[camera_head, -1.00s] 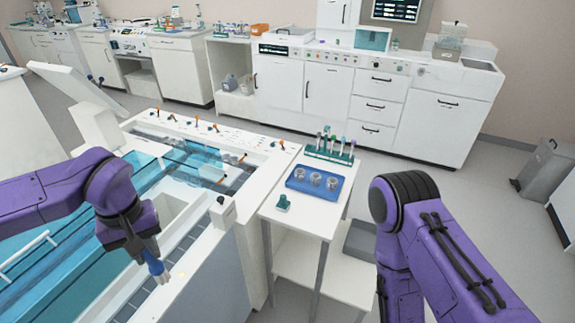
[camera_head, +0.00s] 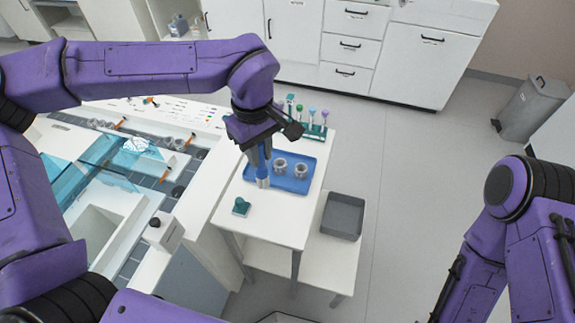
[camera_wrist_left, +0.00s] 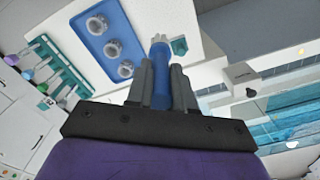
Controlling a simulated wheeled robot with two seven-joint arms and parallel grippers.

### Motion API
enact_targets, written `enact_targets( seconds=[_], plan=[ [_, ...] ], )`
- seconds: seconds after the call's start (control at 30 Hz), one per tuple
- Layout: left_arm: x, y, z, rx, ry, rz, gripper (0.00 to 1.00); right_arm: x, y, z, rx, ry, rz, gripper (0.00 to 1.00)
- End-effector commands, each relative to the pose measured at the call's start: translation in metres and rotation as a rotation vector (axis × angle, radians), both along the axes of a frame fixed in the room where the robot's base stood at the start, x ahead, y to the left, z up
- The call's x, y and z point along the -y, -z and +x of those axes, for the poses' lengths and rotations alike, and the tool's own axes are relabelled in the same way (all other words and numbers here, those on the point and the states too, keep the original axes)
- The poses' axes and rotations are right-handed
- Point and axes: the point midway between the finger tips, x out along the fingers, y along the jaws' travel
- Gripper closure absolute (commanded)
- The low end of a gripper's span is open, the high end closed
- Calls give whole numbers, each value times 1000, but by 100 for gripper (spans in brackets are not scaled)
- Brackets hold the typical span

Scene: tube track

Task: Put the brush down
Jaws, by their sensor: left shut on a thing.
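My left gripper (camera_head: 261,157) is shut on the blue brush (camera_head: 262,175), which points down with its pale end lowest. In the head view the brush is over the left part of the blue tray (camera_head: 295,184); I cannot tell whether it touches anything. In the left wrist view the brush (camera_wrist_left: 160,62) sticks out from between the fingers (camera_wrist_left: 161,78), and the tray (camera_wrist_left: 86,46) with its three metal cups lies to the left. My right gripper is not in view; only my right arm shows.
The tray sits on a white side table (camera_head: 280,228). A green-based rack (camera_head: 313,130) of capped tubes stands behind it, and a small green object (camera_head: 241,206) is in front. A grey bin (camera_head: 343,216) is on the lower shelf. The tank unit with a blue cover (camera_head: 85,165) is left.

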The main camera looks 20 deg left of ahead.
Motion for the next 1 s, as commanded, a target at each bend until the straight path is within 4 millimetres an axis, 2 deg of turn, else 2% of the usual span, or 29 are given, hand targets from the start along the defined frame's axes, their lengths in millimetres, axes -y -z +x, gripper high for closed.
enact_targets(
  seconds=[0.1, 0.3, 0.7, 0.83, 1.0],
  plan=[
    [24, -5, -19, 1, -360, 4, 100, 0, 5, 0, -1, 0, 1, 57],
    [51, -13, -56, 2, -1018, 4, 100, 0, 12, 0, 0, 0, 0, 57],
    [82, -18, -135, 2, -2326, 6, 100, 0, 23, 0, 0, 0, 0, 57],
    [86, -17, -155, 1, -2659, 5, 100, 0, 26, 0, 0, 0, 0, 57],
    [87, -16, -167, -1, -2890, 6, 100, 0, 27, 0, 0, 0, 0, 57]
  ],
)
